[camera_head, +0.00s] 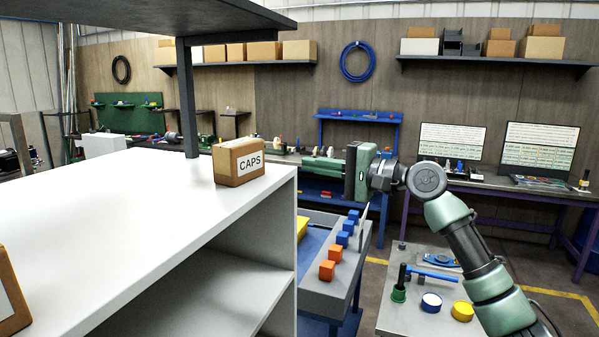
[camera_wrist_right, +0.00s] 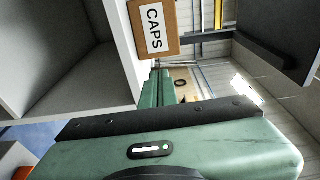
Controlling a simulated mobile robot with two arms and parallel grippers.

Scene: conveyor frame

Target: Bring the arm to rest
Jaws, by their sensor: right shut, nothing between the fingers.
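My right arm (camera_head: 465,240) comes in from the lower right and is raised beside the white shelf unit. My right gripper (camera_head: 308,161) is green, points left and is shut and empty. Its closed fingers also show in the right wrist view (camera_wrist_right: 160,76). The gripper is apart from the cardboard box labelled CAPS (camera_head: 238,162), which sits at the right end of the white shelf top. The same CAPS box (camera_wrist_right: 155,28) shows beyond the fingers in the right wrist view. My left gripper is not in view.
The white shelf top (camera_head: 120,200) is mostly clear, with another box (camera_head: 10,295) at its left edge. Below my right gripper, a grey conveyor frame (camera_head: 325,290) carries orange and blue cubes. A grey table (camera_head: 395,318) holds yellow, blue and green round parts. Monitors stand behind.

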